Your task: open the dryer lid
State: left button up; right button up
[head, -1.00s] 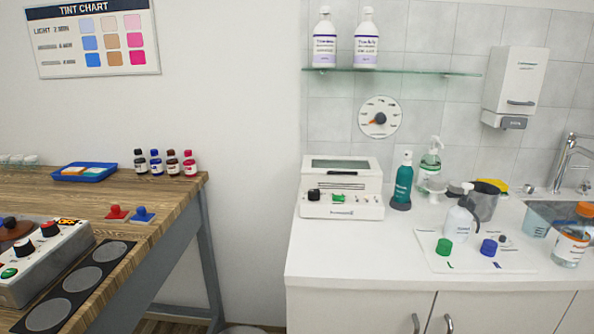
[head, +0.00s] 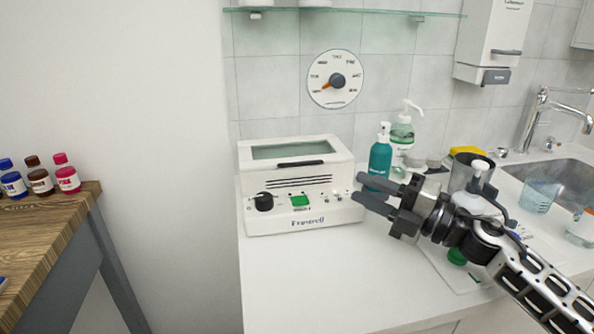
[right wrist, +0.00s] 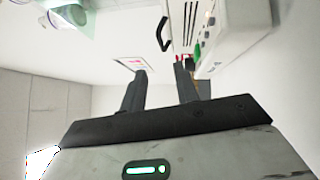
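The dryer (head: 318,213) is a white box on the white counter, with a black knob (head: 264,201) and a green button (head: 299,200) on its front. Its lid (head: 262,152) has a greenish window and a dark handle (head: 302,163) at the front edge, and looks shut. My right gripper (head: 360,191) is just right of the dryer's front, fingers apart and empty. In the right wrist view the gripper (right wrist: 161,70) is open, with the dryer (right wrist: 235,28) and its black handle (right wrist: 163,34) beyond the fingertips. My left gripper is not in view.
The counter in front of the dryer (head: 330,285) is clear.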

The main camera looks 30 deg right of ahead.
aim_at(306, 165)
jog(key=p+x, duration=0.2)
jog(key=x, duration=0.8)
jog(key=shift+w+a, duration=0.15)
jog(key=shift+w, duration=0.25)
jog(key=shift+w+a, duration=0.4)
jog(key=shift+w, duration=0.2)
grip_shut()
